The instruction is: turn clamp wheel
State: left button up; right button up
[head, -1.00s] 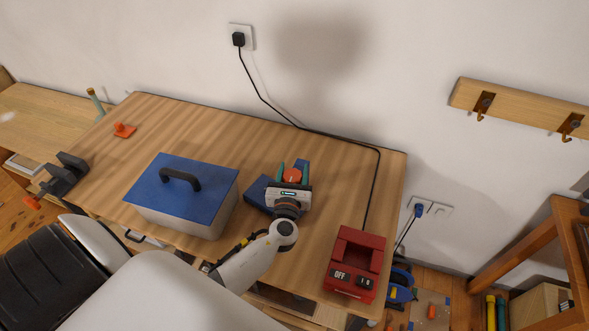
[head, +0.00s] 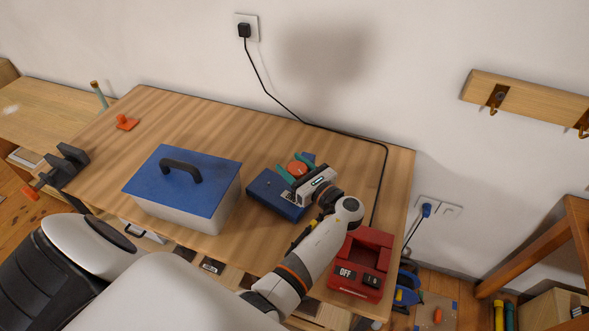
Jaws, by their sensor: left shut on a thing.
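The clamp wheel (head: 298,170) is a round orange-red knob on a blue clamp body (head: 275,196), right of the middle of the workbench. My left gripper (head: 297,167) is shut on the wheel, with one teal finger at its left and one at its upper right. The gripper's white body and wrist lie to the lower right of the wheel and hide part of the clamp. My right gripper is not in view.
A blue-lidded box (head: 182,185) with a black handle stands left of the clamp. A red switch box (head: 361,263) marked OFF sits at the bench's front right. A black cable (head: 386,170) runs along the right side. A dark vise (head: 63,166) is at the left edge.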

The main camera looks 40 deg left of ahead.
pick_arm(q)
jog(key=shift+n+g, duration=0.6)
jog(key=shift+g, duration=0.3)
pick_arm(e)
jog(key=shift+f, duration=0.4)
pick_arm(q)
jog(key=shift+s+b, duration=0.1)
jog(key=shift+b, duration=0.2)
jog(key=o, duration=1)
